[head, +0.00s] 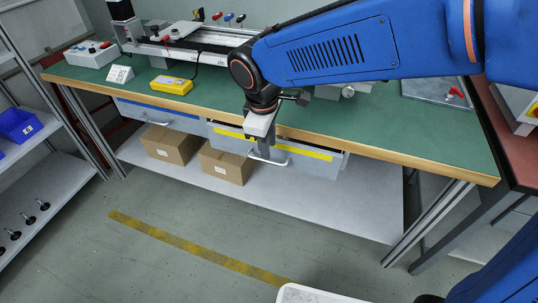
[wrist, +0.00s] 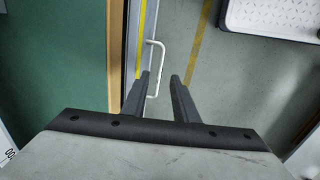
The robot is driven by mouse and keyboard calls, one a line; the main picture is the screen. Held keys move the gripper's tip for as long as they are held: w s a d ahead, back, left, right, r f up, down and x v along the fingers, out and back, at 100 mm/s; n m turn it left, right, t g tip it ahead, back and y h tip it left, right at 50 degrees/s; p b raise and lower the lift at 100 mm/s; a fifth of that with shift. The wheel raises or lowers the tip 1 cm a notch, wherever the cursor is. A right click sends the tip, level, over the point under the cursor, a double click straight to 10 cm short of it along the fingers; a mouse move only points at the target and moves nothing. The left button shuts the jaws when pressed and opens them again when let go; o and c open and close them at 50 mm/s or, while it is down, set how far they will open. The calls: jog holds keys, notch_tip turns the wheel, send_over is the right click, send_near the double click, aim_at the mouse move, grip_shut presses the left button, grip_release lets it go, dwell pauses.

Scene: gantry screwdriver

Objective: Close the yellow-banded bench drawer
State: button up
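The yellow-banded drawer (head: 318,164) hangs under the front edge of the green bench and stands partly pulled out, with a dark gap behind its front. In the wrist view its yellow band (wrist: 141,42) runs beside the wooden bench edge. Its pale bar handle (head: 282,161) also shows in the wrist view (wrist: 161,52), between and just beyond the fingertips. My gripper (wrist: 160,77) is open, its two dark fingers apart. In the head view my gripper (head: 264,150) is in front of the drawer, hiding part of its band; contact with the handle cannot be told.
A blue-banded drawer (head: 160,112) is to the left. Two cardboard boxes (head: 170,143) stand on the lower shelf (head: 330,210). The green bench top (head: 400,130) holds a yellow device (head: 171,85) and fixtures. A white tray (wrist: 275,18) is near the floor's free area.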

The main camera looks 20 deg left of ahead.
aim_at(270, 161)
jog(key=f, duration=0.2)
jog(key=w+f, duration=0.1)
jog(key=f, duration=0.2)
jog(key=shift+f, duration=0.25)
grip_shut()
dwell(1.3)
